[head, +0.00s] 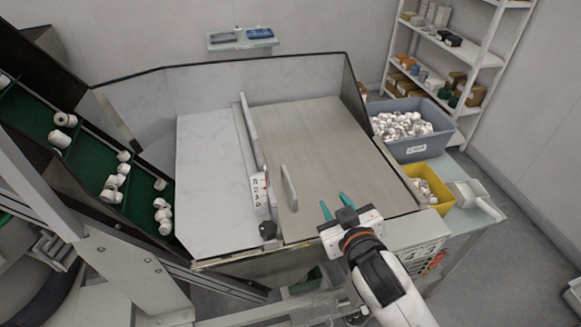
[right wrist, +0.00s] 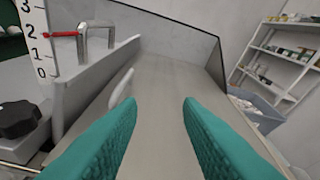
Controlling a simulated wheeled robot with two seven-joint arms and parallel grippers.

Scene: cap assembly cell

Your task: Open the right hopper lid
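The right hopper lid (head: 330,150) is a flat grey panel lying over the right half of the hopper; it also fills the middle of the right wrist view (right wrist: 165,85). Its upright pale handle (head: 289,188) stands near the lid's left edge and shows left of my fingers in the right wrist view (right wrist: 122,88). My right gripper (head: 338,207) has teal fingers, spread apart with nothing between them. It is over the lid's front part, to the right of the handle and apart from it. My left gripper is not in view.
A raised divider (head: 250,130) with a number scale (head: 260,192) and black knob (head: 267,230) borders the lid's left side. A low wall (head: 220,80) rises behind. A blue-grey bin (head: 412,150) and yellow bin (head: 438,200) stand at right. A capped conveyor (head: 90,150) is left.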

